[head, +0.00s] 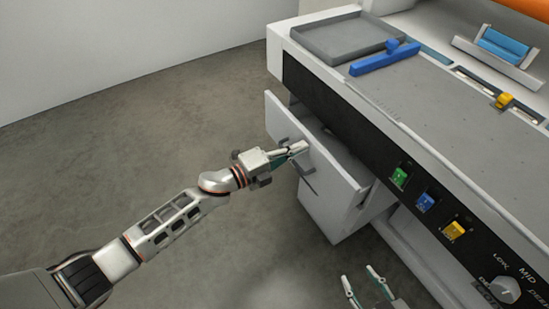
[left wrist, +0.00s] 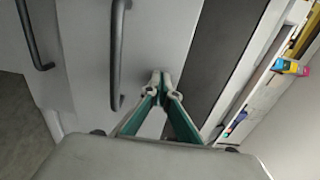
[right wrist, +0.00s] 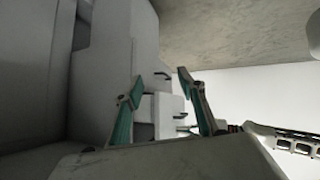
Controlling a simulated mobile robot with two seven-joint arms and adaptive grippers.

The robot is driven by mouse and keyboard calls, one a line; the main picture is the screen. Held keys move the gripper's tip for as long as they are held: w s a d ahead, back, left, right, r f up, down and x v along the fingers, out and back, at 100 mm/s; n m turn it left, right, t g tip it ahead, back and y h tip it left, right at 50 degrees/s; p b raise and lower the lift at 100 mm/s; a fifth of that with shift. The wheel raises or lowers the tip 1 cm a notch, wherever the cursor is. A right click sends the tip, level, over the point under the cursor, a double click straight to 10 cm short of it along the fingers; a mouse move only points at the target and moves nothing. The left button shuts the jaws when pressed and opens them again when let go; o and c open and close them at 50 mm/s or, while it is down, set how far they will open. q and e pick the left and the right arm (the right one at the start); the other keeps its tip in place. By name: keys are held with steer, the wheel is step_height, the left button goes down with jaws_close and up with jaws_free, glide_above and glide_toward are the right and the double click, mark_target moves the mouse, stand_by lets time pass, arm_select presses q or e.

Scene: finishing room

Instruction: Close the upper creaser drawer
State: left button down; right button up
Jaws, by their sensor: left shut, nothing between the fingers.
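The upper creaser drawer (head: 330,165) stands open, its white front panel out from the cabinet under the machine's dark control strip. My left gripper (head: 304,147) is shut and empty, with its fingertips at the drawer front. In the left wrist view, the shut fingertips (left wrist: 160,78) are beside the upper drawer's dark bar handle (left wrist: 117,55), not around it; I cannot tell whether they touch the panel. My right gripper (head: 362,279) is open and empty at the bottom of the head view. It also shows open in the right wrist view (right wrist: 160,80).
A lower drawer's handle (left wrist: 35,38) shows in the left wrist view. The creaser top holds a grey tray (head: 345,38) and a blue bar (head: 384,60). Green (head: 400,176), blue (head: 426,200) and yellow (head: 455,230) switches and a dial (head: 505,290) line the front. Floor at left is clear.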

arm_select(q)
steer(key=b+x, duration=0.1)
steer(key=x, duration=0.7)
arm_select(e)
steer(key=shift+w+a+r, duration=0.3)
steer(key=shift+w+r, duration=0.25)
steer(key=shift+w, duration=0.2)
arm_select(q)
steer(key=shift+r, duration=0.1)
arm_select(e)
steer(key=shift+s+f, duration=0.1)
steer(key=shift+s, duration=0.1)
